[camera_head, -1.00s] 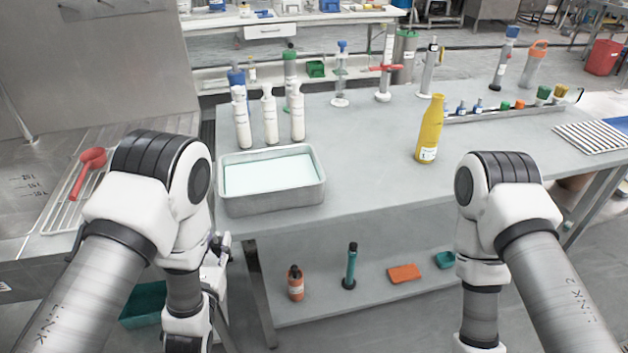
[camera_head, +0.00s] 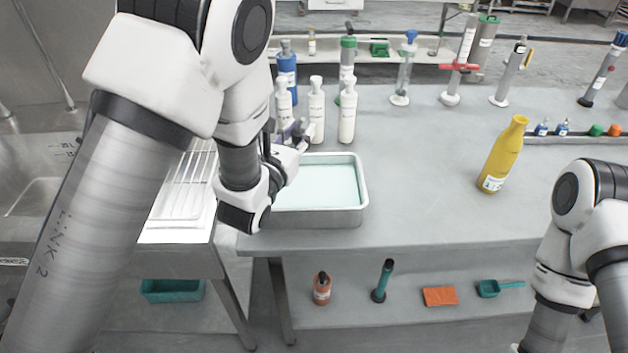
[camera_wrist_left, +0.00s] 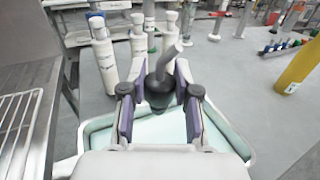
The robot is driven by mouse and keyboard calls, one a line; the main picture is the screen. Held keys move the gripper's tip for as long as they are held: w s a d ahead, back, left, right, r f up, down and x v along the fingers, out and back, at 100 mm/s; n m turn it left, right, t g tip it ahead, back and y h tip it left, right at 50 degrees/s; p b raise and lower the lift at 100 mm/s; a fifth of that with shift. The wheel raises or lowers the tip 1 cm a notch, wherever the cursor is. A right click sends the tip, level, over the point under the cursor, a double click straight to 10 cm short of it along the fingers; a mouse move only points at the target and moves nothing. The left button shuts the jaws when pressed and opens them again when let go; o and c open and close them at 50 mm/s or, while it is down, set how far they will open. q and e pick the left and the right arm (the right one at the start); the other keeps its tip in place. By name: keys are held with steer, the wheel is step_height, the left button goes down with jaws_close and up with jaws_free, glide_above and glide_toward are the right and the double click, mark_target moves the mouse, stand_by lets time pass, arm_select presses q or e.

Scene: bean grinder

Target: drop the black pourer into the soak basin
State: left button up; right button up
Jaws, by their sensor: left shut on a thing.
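The black pourer (camera_wrist_left: 158,92), a dark rounded body with a grey spout, is held between the purple-lined fingers of my left gripper (camera_wrist_left: 160,100) in the left wrist view. In the head view my left gripper (camera_head: 293,135) is at the back left part of the soak basin, and the pourer is hard to make out there. The soak basin (camera_head: 318,218) is a grey metal tray with pale green liquid. In the left wrist view the pourer appears over the basin's far side, above the liquid. My right gripper is out of view below the right arm.
White bottles (camera_head: 316,110) stand just behind the basin, close to my left gripper. A yellow bottle (camera_head: 503,155) stands farther right. A wire rack (camera_head: 183,190) lies left of the basin. The table (camera_head: 420,190) between basin and yellow bottle is clear.

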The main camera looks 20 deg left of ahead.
arm_select(q)
steer(key=shift+s+a+f+b, duration=0.2)
steer(key=shift+s+f+b, duration=0.35)
steer(key=shift+s+f, duration=0.3)
steer(key=f+b, duration=0.1)
steer(key=f, duration=0.2)
steer(key=shift+w+f+b, duration=0.2)
steer(key=shift+b, duration=0.1)
steer(key=o, duration=0.7)
steer(key=shift+d, duration=0.1)
steer(key=o, duration=0.3)
steer(key=shift+w, duration=0.1)
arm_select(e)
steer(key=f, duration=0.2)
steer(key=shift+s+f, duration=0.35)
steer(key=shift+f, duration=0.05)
arm_select(q)
steer(key=s, duration=0.5)
steer(key=s+a, duration=0.1)
steer(key=s, duration=0.1)
steer(key=shift+s+f, duration=0.1)
steer(key=shift+s, duration=0.15)
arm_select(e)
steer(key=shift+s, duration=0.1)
